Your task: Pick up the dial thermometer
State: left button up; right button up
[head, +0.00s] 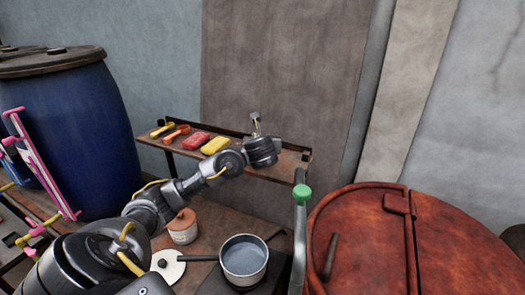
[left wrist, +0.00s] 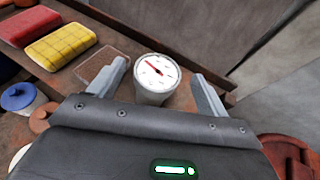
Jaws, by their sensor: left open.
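The dial thermometer (left wrist: 157,70) shows in the left wrist view as a round white face with a red needle on a pale body. It is on the brown shelf (left wrist: 60,78). My left gripper (left wrist: 160,78) is open, with one finger on each side of the thermometer in the picture; I see no clear contact. In the head view my left gripper (head: 256,124) is over the right part of the shelf, and the thermometer cannot be made out there, likely hidden by the gripper. My right gripper is not in view.
Yellow (head: 215,145) and red (head: 195,138) blocks lie on the shelf left of my gripper. A pot (head: 244,260) and a lidded jar (head: 183,231) stand below. A red-brown vat (head: 385,245) is right, a blue drum (head: 75,130) left. A wall is close behind the shelf.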

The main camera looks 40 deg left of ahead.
pick_arm(q)
jog(key=x, duration=0.4)
jog(key=shift+a+f+p, duration=0.15)
jog(key=shift+a+p, duration=0.05)
jog(key=shift+p, duration=0.1)
jog(key=shift+d, duration=0.1)
jog(key=shift+c, duration=0.4)
jog(key=shift+c, duration=1.2)
jog(key=c, duration=0.8)
